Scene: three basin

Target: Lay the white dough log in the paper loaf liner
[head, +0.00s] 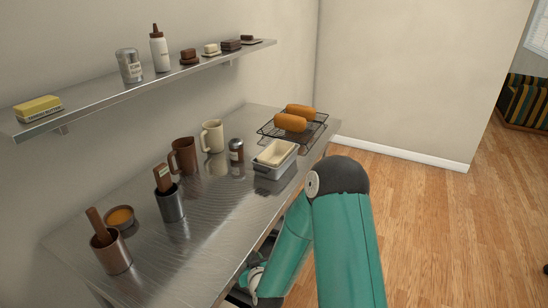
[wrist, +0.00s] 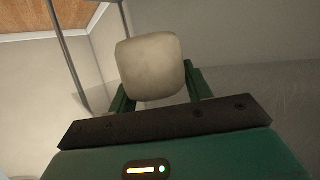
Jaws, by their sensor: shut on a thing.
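The white dough log (wrist: 151,68) shows end-on in the wrist view as a pale rounded block. My gripper (wrist: 158,90) is shut on it, one green finger at each side. In the head view, the lower part of my arm hangs beside the counter's front edge; the dough log cannot be made out there. The pale paper loaf liner (head: 275,152) sits in a grey metal loaf pan (head: 273,171) near the counter's front edge, toward the far end. The dough log is apart from the liner.
The steel counter (head: 218,205) holds a wire rack (head: 318,119) with two brown loaves behind the pan. A shaker (head: 236,150), cream mug (head: 212,137), brown mug (head: 183,156) and utensil pots stand left of the pan. A wall shelf (head: 150,88) hangs above.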

